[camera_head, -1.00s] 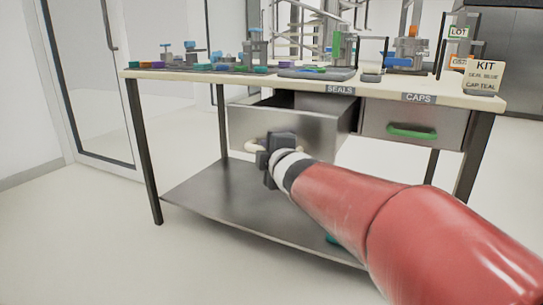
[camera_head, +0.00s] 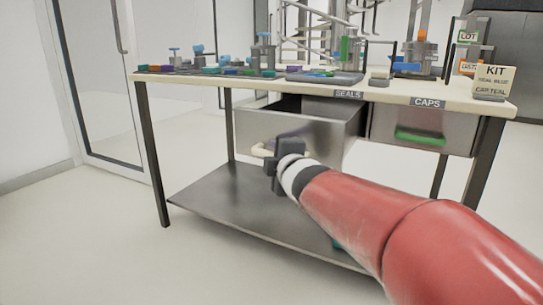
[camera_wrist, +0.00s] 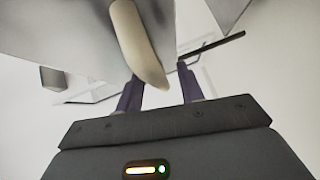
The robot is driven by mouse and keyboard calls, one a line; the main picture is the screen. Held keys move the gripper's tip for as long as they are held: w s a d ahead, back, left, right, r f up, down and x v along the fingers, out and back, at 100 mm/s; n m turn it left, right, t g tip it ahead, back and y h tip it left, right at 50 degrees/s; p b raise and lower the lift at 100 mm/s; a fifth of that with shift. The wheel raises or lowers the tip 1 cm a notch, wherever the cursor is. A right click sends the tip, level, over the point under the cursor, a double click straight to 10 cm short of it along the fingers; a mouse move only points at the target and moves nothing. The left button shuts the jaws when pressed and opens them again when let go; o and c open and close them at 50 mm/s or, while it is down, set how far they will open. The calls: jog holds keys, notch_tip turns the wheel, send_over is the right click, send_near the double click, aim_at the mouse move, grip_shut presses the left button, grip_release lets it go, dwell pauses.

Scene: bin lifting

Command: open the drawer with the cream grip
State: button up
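The drawer (camera_head: 300,133) under the SEALS label is pulled out from the table, with its front standing well forward and its inside partly visible. Its cream grip (camera_head: 260,150) shows at the left of my gripper (camera_head: 273,168), which hides the rest of it. In the wrist view the cream grip (camera_wrist: 137,42) reaches down from the drawer front (camera_wrist: 75,25) toward the space between the fingers of my gripper (camera_wrist: 160,88). The two fingers stand apart, with a gap beside the grip. I cannot tell whether either finger touches it.
The CAPS drawer (camera_head: 455,134) with a green grip (camera_head: 420,138) is closed at the right. The tabletop (camera_head: 400,93) carries fixtures, small coloured parts and a KIT sign (camera_head: 493,80). A lower shelf (camera_head: 235,215) spans the table legs. Floor at the left is clear.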

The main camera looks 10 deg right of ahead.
jog(key=p+v, duration=0.1)
jog(key=v, duration=0.6)
jog(key=shift+s+r, duration=0.1)
jog(key=shift+s, duration=0.05)
jog(key=s+d+f+m+g+h+p, duration=0.2)
jog(key=s+d+m+g+h+p, duration=0.3)
jog(key=s+m, duration=0.4)
jog(key=s+f+m+g+y+p, duration=0.1)
jog(key=s+f+m+g+p, duration=0.1)
jog(key=s, duration=0.4)
jog(key=s+f+m+g+y+p, duration=0.1)
jog(key=s+f+m+g+p, duration=0.2)
jog(key=s+m, duration=0.4)
jog(key=shift+s+a+f+g, duration=0.2)
jog(key=shift+s+f+g, duration=0.1)
jog(key=shift+s+f, duration=0.05)
